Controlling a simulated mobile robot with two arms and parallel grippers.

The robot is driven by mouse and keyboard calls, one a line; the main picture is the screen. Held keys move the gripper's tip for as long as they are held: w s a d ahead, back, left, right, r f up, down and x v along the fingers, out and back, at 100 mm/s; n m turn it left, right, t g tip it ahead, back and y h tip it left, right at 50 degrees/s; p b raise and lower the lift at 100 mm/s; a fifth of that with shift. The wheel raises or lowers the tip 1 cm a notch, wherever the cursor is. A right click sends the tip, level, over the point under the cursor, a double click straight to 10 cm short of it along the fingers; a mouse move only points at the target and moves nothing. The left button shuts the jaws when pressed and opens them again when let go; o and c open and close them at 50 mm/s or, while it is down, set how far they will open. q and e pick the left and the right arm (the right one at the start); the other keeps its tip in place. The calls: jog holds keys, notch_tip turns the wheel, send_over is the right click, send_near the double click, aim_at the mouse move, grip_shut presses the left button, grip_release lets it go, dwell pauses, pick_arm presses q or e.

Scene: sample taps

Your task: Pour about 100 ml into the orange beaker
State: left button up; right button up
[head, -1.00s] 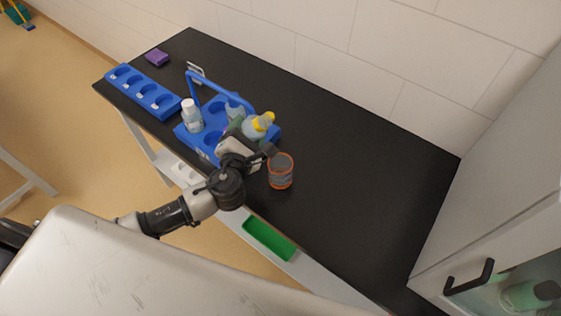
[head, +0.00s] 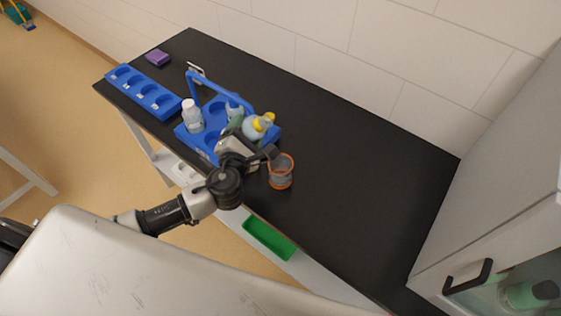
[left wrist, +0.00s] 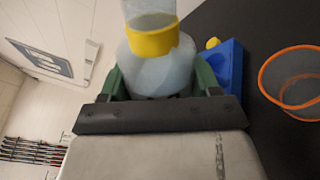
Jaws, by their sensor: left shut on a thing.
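The orange beaker (head: 281,172) is a clear cup with an orange rim, upright on the black bench near its front edge. It also shows at the right of the left wrist view (left wrist: 292,82); I cannot tell a liquid level in it. My left gripper (left wrist: 155,84) is shut on a pale blue bottle (left wrist: 160,72) with a yellow collar. In the head view this bottle (head: 251,131) is just behind and left of the beaker, apart from it, over the carrier's right end. Its tilt is hard to tell. My right gripper is out of view.
A blue handled carrier (head: 187,138) holds a white-capped bottle (head: 191,114) and other ware. A blue rack (head: 140,90) and purple block (head: 157,57) lie farther left. A green tray (head: 268,240) sits below the bench edge. The bench right of the beaker is clear.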

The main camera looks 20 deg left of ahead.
pick_arm(q)
jog(key=shift+a+r+m, duration=0.15)
jog(key=shift+r+m, duration=0.1)
jog(key=shift+m, duration=0.25)
dwell(0.4)
jog(key=shift+a+f+m+b, duration=0.15)
jog(key=shift+f+m+b, duration=0.1)
jog(key=shift+m, duration=0.55)
jog(key=shift+a+f+m+b, duration=0.1)
jog(key=shift+f+m, duration=0.15)
jog(key=shift+m, duration=0.55)
dwell(2.1)
jog(key=shift+d+f+m+y+p, duration=0.15)
jog(key=shift+d+f+m+p, duration=0.1)
jog(key=shift+f+m+p, duration=0.2)
jog(key=shift+d+f+m+y+p, duration=0.15)
jog(key=shift+d+f+m+p, duration=0.05)
jog(key=shift+f+m+p, duration=0.2)
dwell(1.7)
jog(key=shift+f+p, duration=0.15)
jog(key=shift+p, duration=0.2)
dwell(0.5)
